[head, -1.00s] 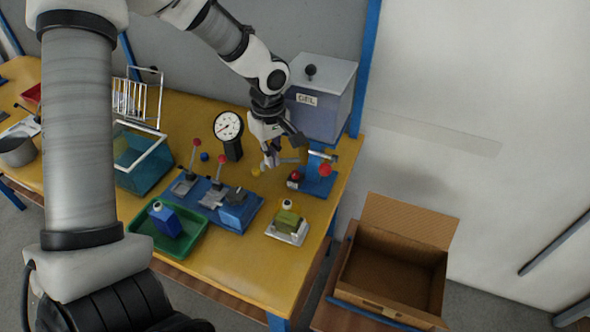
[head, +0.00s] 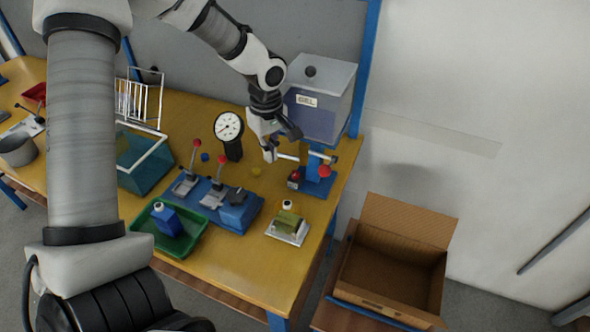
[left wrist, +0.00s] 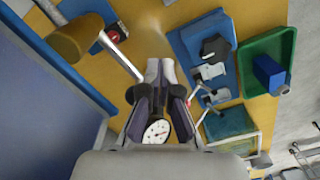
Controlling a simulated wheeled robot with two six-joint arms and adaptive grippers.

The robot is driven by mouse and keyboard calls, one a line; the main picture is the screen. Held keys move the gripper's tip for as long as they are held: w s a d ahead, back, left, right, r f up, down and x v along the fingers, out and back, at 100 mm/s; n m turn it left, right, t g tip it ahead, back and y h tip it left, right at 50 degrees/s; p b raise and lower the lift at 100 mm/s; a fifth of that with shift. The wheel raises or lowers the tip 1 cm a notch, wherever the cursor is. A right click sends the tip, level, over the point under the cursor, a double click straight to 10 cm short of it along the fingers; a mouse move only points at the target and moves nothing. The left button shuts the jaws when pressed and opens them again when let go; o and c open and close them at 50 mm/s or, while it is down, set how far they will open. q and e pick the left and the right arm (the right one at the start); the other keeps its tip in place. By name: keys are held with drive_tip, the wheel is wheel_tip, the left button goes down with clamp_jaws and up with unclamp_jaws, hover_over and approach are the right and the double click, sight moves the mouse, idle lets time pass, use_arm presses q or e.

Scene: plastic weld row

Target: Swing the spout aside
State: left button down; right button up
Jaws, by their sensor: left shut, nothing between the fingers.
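The grey box tank labelled GEL (head: 318,100) stands at the back right of the yellow bench. Its thin pale spout (head: 288,157) sticks out to the left below the tank, above a blue base with red knobs (head: 318,180). In the left wrist view the spout (left wrist: 122,60) runs from a tan cylinder (left wrist: 75,40) towards my fingers. My left gripper (head: 270,155) is shut and empty, its fingertips (left wrist: 160,68) close beside the spout's free end. I cannot tell whether they touch. My right gripper is not in view.
A round dial gauge (head: 229,128) stands left of the gripper. A blue lever fixture (head: 232,212), a green tray (head: 150,238) with a blue bottle and a small white tray (head: 288,238) lie in front. An open cardboard box (head: 400,250) stands right of the bench.

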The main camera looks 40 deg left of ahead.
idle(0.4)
use_arm(q)
wheel_tip(320, 180, up, 7)
drive_tip(key=s+p, duration=0.1)
drive_tip(key=p, duration=0.3)
drive_tip(key=shift+s+d+p, duration=0.2)
drive_tip(key=shift+p, duration=0.2)
idle(0.4)
